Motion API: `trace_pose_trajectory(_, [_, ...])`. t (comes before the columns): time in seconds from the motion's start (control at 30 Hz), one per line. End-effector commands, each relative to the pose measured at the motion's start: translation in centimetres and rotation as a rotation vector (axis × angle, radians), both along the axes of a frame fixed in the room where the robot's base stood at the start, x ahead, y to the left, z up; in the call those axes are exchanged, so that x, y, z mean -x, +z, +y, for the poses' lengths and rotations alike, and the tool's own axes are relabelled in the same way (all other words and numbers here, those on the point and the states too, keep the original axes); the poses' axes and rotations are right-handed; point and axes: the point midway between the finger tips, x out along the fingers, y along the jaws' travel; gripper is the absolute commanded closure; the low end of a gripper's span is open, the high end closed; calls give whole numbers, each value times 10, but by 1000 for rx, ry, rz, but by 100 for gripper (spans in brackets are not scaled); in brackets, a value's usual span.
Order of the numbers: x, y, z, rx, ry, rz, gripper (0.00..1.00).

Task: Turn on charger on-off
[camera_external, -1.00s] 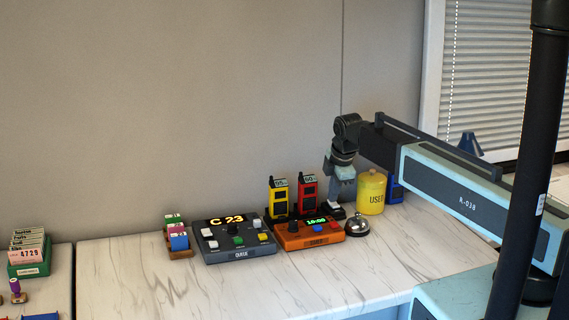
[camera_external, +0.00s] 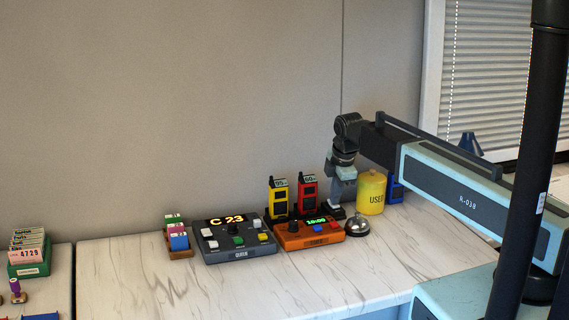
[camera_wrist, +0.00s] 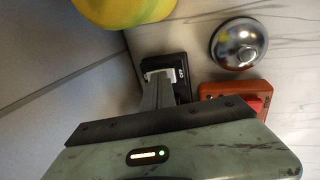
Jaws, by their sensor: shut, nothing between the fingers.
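A small black switch box (camera_wrist: 180,68) stands on the counter by the wall. In the wrist view it has a pale rocker and a small label that looks like "OFF". In the external view the box (camera_external: 335,213) sits right of the charger, which holds a yellow handset (camera_external: 278,197) and a red handset (camera_external: 307,194). My gripper (camera_wrist: 158,78) points down over the box, with its fingers together and empty. Its tips overlap the pale rocker and hide part of it. I cannot tell if they touch. My gripper (camera_external: 337,202) also shows in the external view.
A yellow "USED" canister (camera_external: 371,193) stands close right of my gripper. A silver bell (camera_external: 357,226) and an orange clock box (camera_external: 309,234) are in front. A grey queue console (camera_external: 237,241) lies further left. The counter's front is clear.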

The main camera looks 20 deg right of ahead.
Motion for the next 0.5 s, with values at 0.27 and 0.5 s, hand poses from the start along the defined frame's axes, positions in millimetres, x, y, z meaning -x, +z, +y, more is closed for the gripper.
trace_pose_trajectory(0.27, [0, 1, 0, 0, 0, -1, 100])
trace_pose_trajectory(0.5, [7, 23, 0, 0, 0, 0, 100])
